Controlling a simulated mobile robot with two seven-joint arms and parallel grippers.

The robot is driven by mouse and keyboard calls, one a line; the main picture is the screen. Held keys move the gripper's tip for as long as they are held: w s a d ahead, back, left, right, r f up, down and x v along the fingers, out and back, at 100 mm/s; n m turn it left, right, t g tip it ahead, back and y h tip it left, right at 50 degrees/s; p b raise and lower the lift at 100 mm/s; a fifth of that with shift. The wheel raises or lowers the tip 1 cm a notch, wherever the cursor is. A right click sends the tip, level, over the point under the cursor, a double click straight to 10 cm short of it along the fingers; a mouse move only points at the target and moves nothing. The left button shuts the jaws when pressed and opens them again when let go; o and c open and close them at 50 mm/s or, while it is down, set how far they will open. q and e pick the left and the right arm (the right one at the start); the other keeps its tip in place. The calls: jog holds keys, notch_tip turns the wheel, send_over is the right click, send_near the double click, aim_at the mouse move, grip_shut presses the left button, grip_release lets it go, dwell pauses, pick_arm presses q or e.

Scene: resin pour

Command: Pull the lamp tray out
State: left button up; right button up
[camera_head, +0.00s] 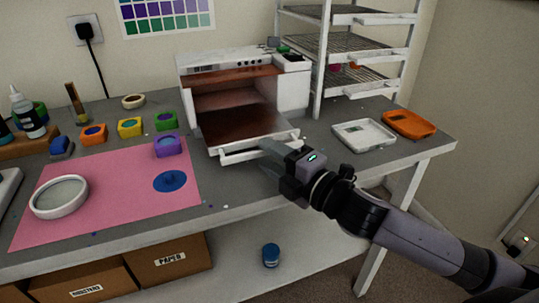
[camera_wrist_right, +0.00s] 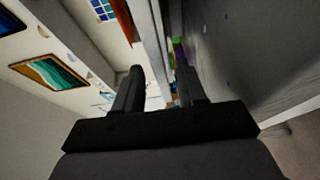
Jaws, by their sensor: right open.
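The white lamp box (camera_head: 303,92) stands at the back of the grey table, with an open front and a reddish-brown inside. Its tray, with a brown floor (camera_head: 240,125) and a white front bar (camera_head: 232,157), sticks out toward the front. My right gripper (camera_head: 268,154) is at the right part of the tray's front bar, with its fingers open. In the right wrist view the two dark fingers (camera_wrist_right: 159,88) stand apart, with a pale strip between them. I cannot tell whether they touch the bar. My left gripper is not in view.
A pink mat (camera_head: 110,205) with a round white mould (camera_head: 60,196) lies left of the tray. Several coloured pots stand behind it. A white shallow tray (camera_head: 363,134) and an orange one (camera_head: 409,124) lie right. A wire rack (camera_head: 350,45) stands behind them.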

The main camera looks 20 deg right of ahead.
jog(key=v, duration=0.4)
jog(key=shift+s+d+f, duration=0.1)
jog(key=shift+s+d, duration=0.1)
jog(key=shift+s, duration=0.1)
pick_arm(q)
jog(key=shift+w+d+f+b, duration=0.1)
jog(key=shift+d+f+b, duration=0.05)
jog(key=shift+b, duration=0.25)
pick_arm(e)
jog(key=shift+v, duration=0.9)
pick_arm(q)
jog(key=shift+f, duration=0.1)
